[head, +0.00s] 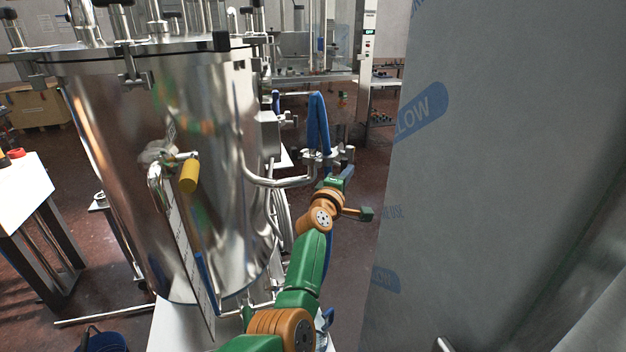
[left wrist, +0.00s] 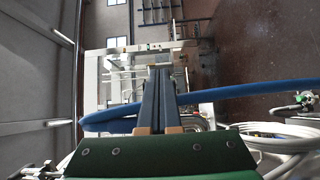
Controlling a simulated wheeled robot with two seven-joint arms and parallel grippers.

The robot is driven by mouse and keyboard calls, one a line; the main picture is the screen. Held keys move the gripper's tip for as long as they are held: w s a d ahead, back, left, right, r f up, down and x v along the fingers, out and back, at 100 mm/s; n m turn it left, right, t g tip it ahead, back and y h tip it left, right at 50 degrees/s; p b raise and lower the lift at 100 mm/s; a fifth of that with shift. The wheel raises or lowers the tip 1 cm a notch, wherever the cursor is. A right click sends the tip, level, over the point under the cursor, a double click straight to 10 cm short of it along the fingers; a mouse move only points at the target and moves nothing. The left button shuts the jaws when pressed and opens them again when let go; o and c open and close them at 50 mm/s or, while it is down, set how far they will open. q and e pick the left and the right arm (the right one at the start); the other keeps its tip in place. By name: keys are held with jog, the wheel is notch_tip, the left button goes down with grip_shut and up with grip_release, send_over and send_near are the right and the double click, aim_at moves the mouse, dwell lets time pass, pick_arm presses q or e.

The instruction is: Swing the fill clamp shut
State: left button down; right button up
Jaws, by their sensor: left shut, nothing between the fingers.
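My left arm reaches up from the bottom of the head view. Its gripper (head: 347,172) is beside the pipe fitting (head: 316,156), just to its right. In the left wrist view, my left gripper (left wrist: 161,72) has its two dark fingers together with nothing between them. The fitting sits where a curved steel pipe (head: 285,181) from the tank meets a blue hose (head: 318,120). The fill clamp is too small to make out clearly there, so I cannot tell its position. In the left wrist view the blue hose (left wrist: 245,91) passes across behind the fingers. My right gripper is not in view.
A large steel tank (head: 210,110) with lid clamps fills the left. A yellow-handled valve (head: 188,175) is on its front. A film-wrapped grey panel (head: 480,180) stands close on the right. A white table (head: 22,195) is at far left. Brown floor shows between tank and panel.

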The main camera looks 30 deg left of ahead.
pick_arm(q)
jog(key=w+n+y, duration=0.2)
jog(key=y, duration=0.1)
jog(key=shift+w+g+p, duration=0.1)
jog(key=shift+g+p, duration=0.2)
jog(key=shift+g, duration=0.1)
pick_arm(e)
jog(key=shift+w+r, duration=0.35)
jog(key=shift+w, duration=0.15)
pick_arm(q)
jog(key=shift+a, duration=0.15)
dwell(0.4)
